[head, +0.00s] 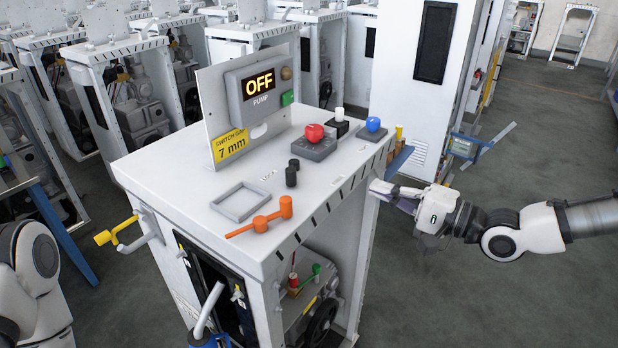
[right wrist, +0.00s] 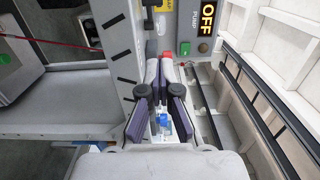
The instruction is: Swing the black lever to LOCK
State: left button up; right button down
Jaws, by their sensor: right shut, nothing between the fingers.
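I cannot make out a black lever or a LOCK mark in either view. My right gripper (head: 380,189) is shut and empty beside the right edge of the frame, below the top's corner. In the right wrist view its fingers (right wrist: 162,82) point up the picture alongside the frame; whether they touch it I cannot tell. My left gripper is not in view; only part of my left arm shows at the left.
On the top are an orange lever (head: 262,218), black cylinders (head: 291,174), a red button (head: 314,132), a blue button (head: 373,124) and an OFF pump display (head: 258,84). A yellow handle (head: 115,232) juts out left.

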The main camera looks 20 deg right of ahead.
aim_at(312, 189)
jog(key=x, duration=1)
jog(key=shift+f+p, duration=0.15)
jog(key=shift+p, duration=0.2)
jog(key=a, duration=0.2)
jog(key=w+a+p, duration=0.1)
jog(key=a, duration=0.1)
jog(key=shift+s+a, duration=0.1)
jog(key=shift+a, duration=0.25)
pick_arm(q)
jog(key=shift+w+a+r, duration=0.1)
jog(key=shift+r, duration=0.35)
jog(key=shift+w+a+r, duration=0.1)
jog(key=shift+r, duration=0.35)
